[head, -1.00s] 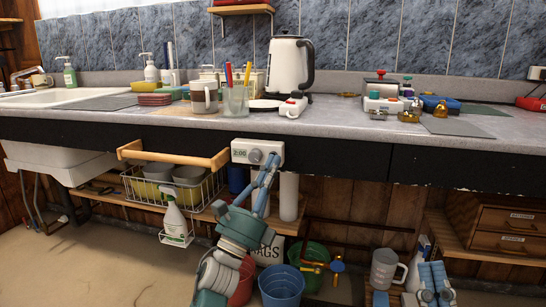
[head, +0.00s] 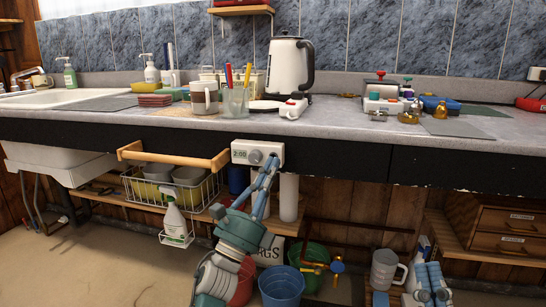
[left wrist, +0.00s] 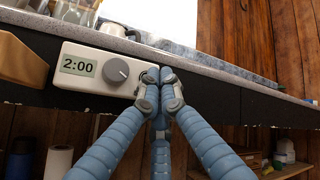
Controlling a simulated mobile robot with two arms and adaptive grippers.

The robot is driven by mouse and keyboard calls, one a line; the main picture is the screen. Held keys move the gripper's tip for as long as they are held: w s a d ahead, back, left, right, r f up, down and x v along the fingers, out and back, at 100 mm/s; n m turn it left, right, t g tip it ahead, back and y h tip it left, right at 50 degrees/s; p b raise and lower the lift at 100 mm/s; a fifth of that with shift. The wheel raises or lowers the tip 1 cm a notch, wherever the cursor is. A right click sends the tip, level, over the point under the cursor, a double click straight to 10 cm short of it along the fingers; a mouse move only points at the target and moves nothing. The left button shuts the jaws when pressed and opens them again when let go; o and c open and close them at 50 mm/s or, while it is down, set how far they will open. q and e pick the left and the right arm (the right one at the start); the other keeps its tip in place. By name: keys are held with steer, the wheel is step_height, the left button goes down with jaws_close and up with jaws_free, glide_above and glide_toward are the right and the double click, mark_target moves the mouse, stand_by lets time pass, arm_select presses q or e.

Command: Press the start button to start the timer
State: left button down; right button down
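The white timer (head: 257,152) is on the dark front edge of the counter and its display reads 2:00. In the left wrist view the timer (left wrist: 80,86) shows a round grey knob (left wrist: 116,70) right of the display. My left gripper (left wrist: 163,80) is shut and empty, its blue fingertips together at the timer's right end. They cover part of that end, and I cannot make out a start button or tell whether they touch. In the head view my left gripper (head: 270,163) overlaps the timer's lower right. My right gripper (head: 429,275) is low at the right, away from the timer.
A wooden rail (head: 174,155) sticks out just left of the timer, above a wire basket (head: 205,192). A white cylinder (head: 289,198) stands below the timer. Cups, pens and a white kettle (head: 290,65) stand on the counter above. The counter front right of the timer is clear.

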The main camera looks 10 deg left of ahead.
arm_select(q)
steer(key=shift+s, duration=0.1)
arm_select(e)
steer(key=shift+w+f+h, duration=0.15)
steer(key=shift+h, duration=0.15)
